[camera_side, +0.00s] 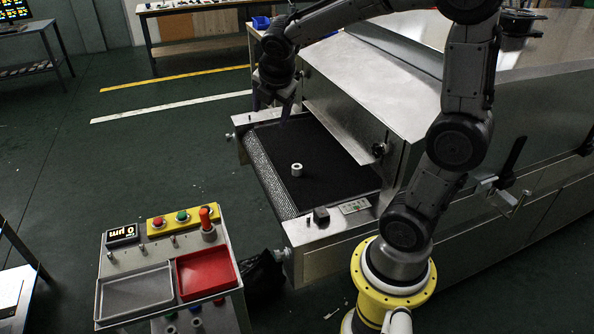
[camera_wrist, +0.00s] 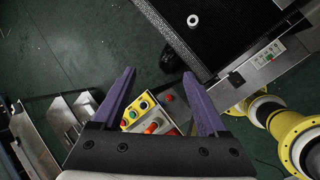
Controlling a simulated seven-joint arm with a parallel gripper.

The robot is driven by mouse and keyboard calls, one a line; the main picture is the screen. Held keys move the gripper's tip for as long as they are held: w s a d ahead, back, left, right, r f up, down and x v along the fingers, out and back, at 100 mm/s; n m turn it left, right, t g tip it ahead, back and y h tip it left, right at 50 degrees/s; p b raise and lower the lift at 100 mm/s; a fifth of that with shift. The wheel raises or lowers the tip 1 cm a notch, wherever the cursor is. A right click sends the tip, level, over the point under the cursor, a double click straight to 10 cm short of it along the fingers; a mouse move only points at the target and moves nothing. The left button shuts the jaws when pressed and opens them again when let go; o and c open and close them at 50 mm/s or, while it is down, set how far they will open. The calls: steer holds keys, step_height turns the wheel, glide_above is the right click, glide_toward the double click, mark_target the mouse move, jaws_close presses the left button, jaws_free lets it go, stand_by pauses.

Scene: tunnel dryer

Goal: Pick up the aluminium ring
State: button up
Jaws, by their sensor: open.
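The aluminium ring (camera_side: 297,169) is a small, light grey, short cylinder with a dark hole on top. It sits on the black mesh conveyor belt (camera_side: 335,185) at the dryer's open end. In the wrist view the ring (camera_wrist: 192,20) shows near the top edge, on the belt (camera_wrist: 230,35), beyond my right fingertip. My gripper (camera_side: 271,108) is above the far end of the belt, apart from the ring. In the wrist view my gripper (camera_wrist: 158,73) has two purple fingers spread wide with nothing between them.
The metal dryer hood (camera_side: 375,85) rises right of the belt. A control stand (camera_side: 150,250) with buttons, a grey tray (camera_side: 137,293) and a red tray (camera_side: 208,273) stands in front left. A small panel (camera_side: 354,207) is on the belt frame. The belt around the ring is clear.

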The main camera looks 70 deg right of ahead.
steer(key=w+d+f+n+g, duration=0.2)
steer(key=w+d+f+g, duration=0.1)
steer(key=d+f, duration=0.55)
steer(key=m+g, duration=0.1)
glide_above(296, 175)
steer(key=a, duration=0.2)
steer(key=f, duration=1.2)
steer(key=shift+w+d+f, duration=0.25)
steer(key=shift+w+f, duration=0.05)
steer(key=shift+w, duration=0.05)
steer(key=shift+x, duration=3)
steer(key=shift+s+d, duration=0.15)
steer(key=shift+r, duration=0.1)
jaws_close()
